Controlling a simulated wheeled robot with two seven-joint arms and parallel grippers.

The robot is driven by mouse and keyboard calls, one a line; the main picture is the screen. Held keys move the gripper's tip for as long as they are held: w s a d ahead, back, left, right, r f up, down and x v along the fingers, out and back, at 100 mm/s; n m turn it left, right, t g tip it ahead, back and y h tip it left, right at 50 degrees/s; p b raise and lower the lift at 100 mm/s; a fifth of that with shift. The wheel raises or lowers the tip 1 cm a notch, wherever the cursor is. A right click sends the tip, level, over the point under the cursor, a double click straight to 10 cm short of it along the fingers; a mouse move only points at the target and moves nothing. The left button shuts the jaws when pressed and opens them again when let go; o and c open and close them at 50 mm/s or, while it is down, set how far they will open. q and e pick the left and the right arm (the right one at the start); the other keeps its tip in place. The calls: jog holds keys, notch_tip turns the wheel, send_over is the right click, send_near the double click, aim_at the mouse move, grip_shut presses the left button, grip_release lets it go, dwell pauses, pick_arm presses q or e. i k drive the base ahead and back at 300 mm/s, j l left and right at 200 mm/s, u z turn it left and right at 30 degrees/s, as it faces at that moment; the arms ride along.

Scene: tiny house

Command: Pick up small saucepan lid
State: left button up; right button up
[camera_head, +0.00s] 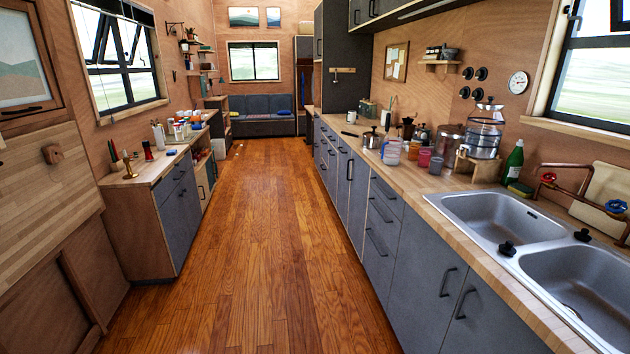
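A small metal saucepan (372,142) stands on the right-hand wooden counter, well ahead of me, with a dark handle pointing left. What looks like its lid (373,134), with a dark knob, sits on top of it. The saucepan and lid are small in the view, so their exact fit cannot be told. Neither of my grippers is in view.
Jars and cups (425,157), a moka pot (408,128) and a glass dispenser (484,132) crowd the right counter (450,196). A double sink (495,215) is nearer. The wooden floor (262,250) is clear between this counter and the left cabinet (178,212).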

aim_at(373, 134)
jog(key=i+z, duration=0.15)
jog(key=i, duration=0.35)
jog(key=i+j+z, duration=0.15)
jog(key=i, duration=0.35)
jog(key=i+j+z, duration=0.15)
jog(key=i, duration=0.35)
jog(key=i+j+z, duration=0.2)
jog(key=i, duration=0.25)
